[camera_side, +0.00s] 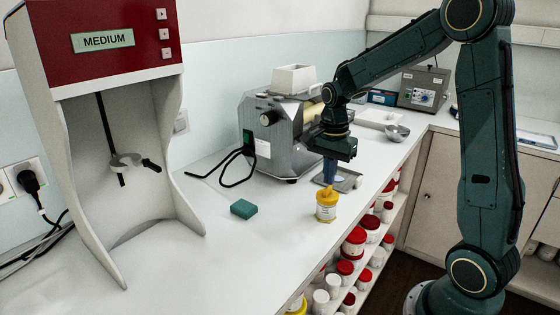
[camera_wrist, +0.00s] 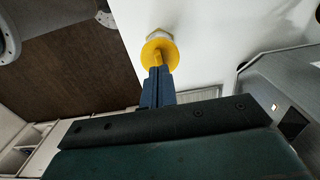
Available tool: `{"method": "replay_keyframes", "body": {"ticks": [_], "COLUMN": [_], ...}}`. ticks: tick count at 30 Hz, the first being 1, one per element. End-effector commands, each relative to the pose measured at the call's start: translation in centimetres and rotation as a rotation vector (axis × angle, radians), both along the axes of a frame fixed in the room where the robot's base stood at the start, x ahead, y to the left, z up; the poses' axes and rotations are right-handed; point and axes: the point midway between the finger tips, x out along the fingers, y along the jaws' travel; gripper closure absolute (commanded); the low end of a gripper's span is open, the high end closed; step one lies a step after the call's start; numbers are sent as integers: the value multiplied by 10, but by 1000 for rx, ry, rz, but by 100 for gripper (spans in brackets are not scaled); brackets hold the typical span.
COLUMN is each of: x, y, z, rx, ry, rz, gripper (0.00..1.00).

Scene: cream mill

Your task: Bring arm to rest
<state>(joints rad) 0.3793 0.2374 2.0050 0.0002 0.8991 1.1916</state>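My gripper (camera_side: 330,181) points straight down at the counter's front edge, above a small white jar (camera_side: 326,211) with a yellow lid (camera_side: 326,196). The jar stands upright on the counter. In the wrist view the two blue fingers (camera_wrist: 157,71) are close together, with the narrow knob of the yellow lid (camera_wrist: 160,45) between their tips. They look shut on that knob; exact contact is hard to see. The jar's white body is mostly hidden under the lid in the wrist view. My arm reaches in from the right, bent and extended over the counter.
A metal mill (camera_side: 275,135) stands just behind the gripper, with a flat tray (camera_side: 345,180) beside it. A green block (camera_side: 243,209) lies left of the jar. A red-topped MEDIUM stand (camera_side: 105,50) is at left. Shelves of red-lidded jars (camera_side: 354,242) lie below the edge.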

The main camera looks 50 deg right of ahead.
Motion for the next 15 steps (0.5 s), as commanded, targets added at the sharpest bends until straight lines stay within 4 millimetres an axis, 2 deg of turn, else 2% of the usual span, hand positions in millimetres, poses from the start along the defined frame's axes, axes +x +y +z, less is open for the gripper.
{"method": "replay_keyframes", "body": {"ticks": [15], "x": [0], "y": [0], "z": [26], "rx": [-1], "ry": [-2], "rz": [0], "gripper": [100]}}
